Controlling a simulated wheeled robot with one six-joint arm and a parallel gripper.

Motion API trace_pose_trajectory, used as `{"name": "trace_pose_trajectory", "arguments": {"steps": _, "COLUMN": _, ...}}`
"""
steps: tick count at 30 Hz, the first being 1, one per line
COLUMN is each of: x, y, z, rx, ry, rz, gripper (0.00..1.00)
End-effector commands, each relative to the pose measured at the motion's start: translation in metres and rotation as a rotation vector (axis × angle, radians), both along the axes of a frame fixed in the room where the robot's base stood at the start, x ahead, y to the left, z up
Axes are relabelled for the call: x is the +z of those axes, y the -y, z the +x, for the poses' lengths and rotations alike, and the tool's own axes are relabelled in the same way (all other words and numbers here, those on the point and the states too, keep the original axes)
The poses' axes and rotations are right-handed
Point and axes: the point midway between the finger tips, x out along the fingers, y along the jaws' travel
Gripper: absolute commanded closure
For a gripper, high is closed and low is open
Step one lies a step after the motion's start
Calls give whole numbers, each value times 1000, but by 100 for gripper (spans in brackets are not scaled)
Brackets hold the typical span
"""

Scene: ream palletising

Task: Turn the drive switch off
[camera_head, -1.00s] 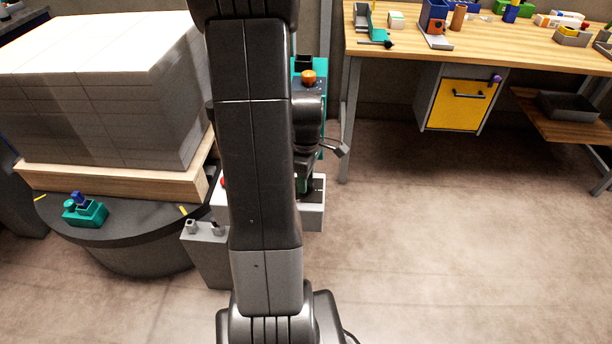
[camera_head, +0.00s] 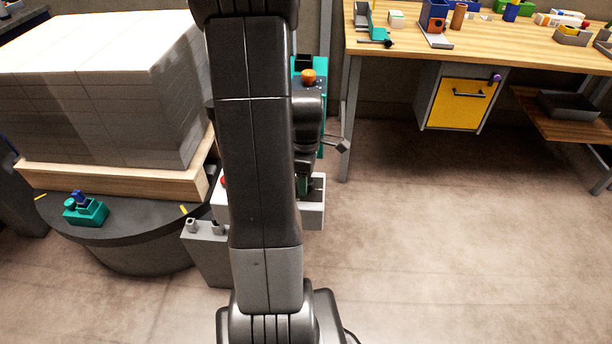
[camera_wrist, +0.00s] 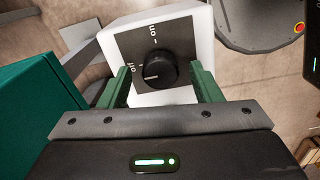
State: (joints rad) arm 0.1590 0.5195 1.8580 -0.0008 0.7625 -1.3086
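The drive switch is a round black knob (camera_wrist: 156,70) on a grey plate on a white box (camera_wrist: 195,22), with "on" and "off" marks. Its pale pointer line lies toward the left, on the "off" side. My gripper (camera_wrist: 159,68) is open in the wrist view, with one green finger on each side of the knob and a gap to each. In the head view the white box (camera_head: 314,215) is partly hidden behind my arm, and the knob cannot be made out there.
A teal cabinet (camera_wrist: 35,105) stands close on the left in the wrist view. In the head view, a ream stack on a wooden pallet (camera_head: 110,178) rests on a round dark base (camera_head: 140,255). A workbench (camera_head: 480,45) stands at the back right. Floor at right is clear.

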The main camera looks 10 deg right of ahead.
Motion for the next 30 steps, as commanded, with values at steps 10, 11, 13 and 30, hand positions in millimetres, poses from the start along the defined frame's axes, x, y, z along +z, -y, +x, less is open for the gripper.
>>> {"name": "trace_pose_trajectory", "arguments": {"steps": 10, "x": 5, "y": 0, "z": 0, "rx": -1, "ry": 0, "rz": 1, "gripper": 42}}
{"name": "trace_pose_trajectory", "arguments": {"steps": 11, "x": 8, "y": 0, "z": 0, "rx": -1, "ry": 1, "rz": 1, "gripper": 42}}
{"name": "trace_pose_trajectory", "arguments": {"steps": 13, "x": 18, "y": 0, "z": 0, "rx": -1, "ry": 2, "rz": 0, "gripper": 42}}
{"name": "trace_pose_trajectory", "arguments": {"steps": 30, "x": 130, "y": 0, "z": 0, "rx": -1, "ry": 2, "rz": 0, "gripper": 42}}
